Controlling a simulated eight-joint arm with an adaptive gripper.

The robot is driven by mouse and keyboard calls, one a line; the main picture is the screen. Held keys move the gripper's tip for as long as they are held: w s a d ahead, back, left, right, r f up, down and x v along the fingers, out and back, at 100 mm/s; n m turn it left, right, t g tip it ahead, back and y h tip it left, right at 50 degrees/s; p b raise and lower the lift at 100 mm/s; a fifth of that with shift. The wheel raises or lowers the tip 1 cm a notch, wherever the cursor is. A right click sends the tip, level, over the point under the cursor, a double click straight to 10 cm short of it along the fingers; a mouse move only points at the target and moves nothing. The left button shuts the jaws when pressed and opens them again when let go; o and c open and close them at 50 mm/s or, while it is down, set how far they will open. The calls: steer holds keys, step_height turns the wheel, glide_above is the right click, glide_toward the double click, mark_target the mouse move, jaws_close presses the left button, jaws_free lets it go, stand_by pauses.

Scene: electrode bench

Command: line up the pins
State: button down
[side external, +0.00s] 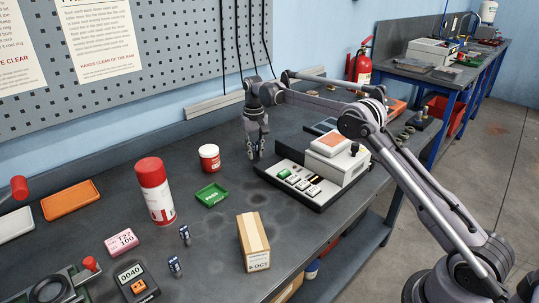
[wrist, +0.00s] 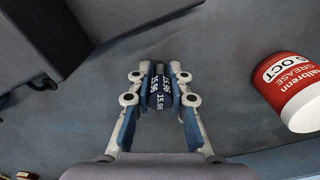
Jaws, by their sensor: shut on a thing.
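My gripper (side external: 256,148) is over the back of the bench, left of the control unit, pointing down. In the wrist view, my gripper (wrist: 160,86) is shut on a dark blue pin (wrist: 160,98) with white "15.96" marks, held between the blue pads. I cannot tell whether its lower end touches the bench. Two similar dark pins stand apart at the front of the bench: one pin (side external: 185,235) left of the cardboard box, the other pin (side external: 175,267) nearer the front. Their marks are too small to read.
The control unit (side external: 284,184) stands right of my gripper. A grease tin (side external: 209,165), green tray (side external: 211,195), red-capped can (side external: 156,198) and cardboard box (side external: 252,246) stand on the bench.

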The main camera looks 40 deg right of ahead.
steer(key=shift+f, duration=0.15)
steer(key=c, duration=1.2)
jaws_free()
steer(key=shift+o, duration=0.2)
